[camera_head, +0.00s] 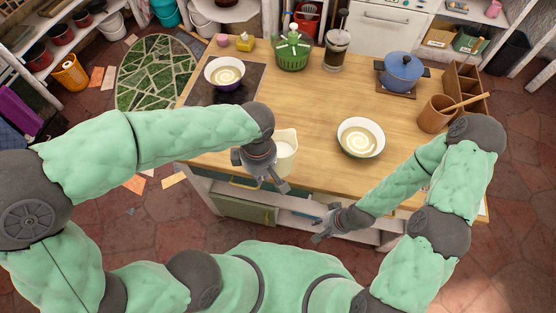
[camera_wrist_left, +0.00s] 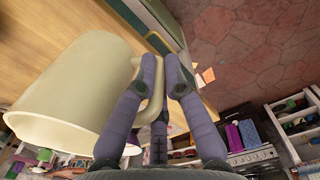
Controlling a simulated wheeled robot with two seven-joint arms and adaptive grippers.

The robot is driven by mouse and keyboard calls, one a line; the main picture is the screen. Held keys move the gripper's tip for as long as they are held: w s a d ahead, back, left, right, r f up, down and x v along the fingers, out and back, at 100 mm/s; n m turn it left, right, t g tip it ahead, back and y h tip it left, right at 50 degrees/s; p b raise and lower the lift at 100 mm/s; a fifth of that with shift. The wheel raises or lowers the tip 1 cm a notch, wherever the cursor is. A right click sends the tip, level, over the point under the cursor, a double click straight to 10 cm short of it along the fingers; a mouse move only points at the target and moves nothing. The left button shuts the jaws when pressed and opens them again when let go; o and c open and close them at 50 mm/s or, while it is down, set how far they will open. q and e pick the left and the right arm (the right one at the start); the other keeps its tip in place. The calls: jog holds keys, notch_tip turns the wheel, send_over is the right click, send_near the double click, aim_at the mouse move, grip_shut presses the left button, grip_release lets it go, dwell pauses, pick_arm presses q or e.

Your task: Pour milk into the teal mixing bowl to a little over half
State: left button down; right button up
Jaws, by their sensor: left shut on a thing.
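My left gripper (camera_head: 270,179) is shut on the handle of a cream milk jug (camera_head: 287,152). In the left wrist view the two fingers (camera_wrist_left: 163,68) close around the handle, beside the large jug body (camera_wrist_left: 85,85). The jug is near the counter's front edge, left of the teal mixing bowl (camera_head: 361,154) and apart from it. That bowl stands on the counter and shows a pale, swirled content; little of its outer wall shows. My right gripper (camera_head: 318,229) is low in front of the counter, its fingers apart and empty.
A purple bowl (camera_head: 225,87) with similar content stands on a dark panel at the left. A green basket (camera_head: 292,55), a glass press (camera_head: 336,50) and a blue pot (camera_head: 403,72) stand behind. A wooden crock (camera_head: 434,117) is at right. The middle counter (camera_head: 312,105) is clear.

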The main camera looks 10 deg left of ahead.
pick_arm(q)
jog(key=shift+w, duration=0.1)
jog(key=shift+w+d+r+p, duration=0.15)
jog(key=shift+w+r+p, duration=0.15)
jog(key=shift+w, duration=0.1)
jog(key=w+d+r+m+p, duration=0.1)
jog(key=w+d+m+p, duration=0.15)
jog(key=w, duration=0.35)
jog(key=w+d+r+m+p, duration=0.1)
jog(key=w+d+m+p, duration=0.15)
jog(key=w, duration=0.25)
jog(key=w+d+f+m+p, duration=0.3)
jog(key=w, duration=0.3)
jog(key=w+d+f+m+h+p, duration=0.1)
jog(key=w+d+f+m+p, duration=0.2)
jog(key=w, duration=0.3)
jog(key=shift+w+d+f+m+p, duration=0.25)
jog(key=shift+d+m+p, duration=0.2)
jog(key=shift+p, duration=0.35)
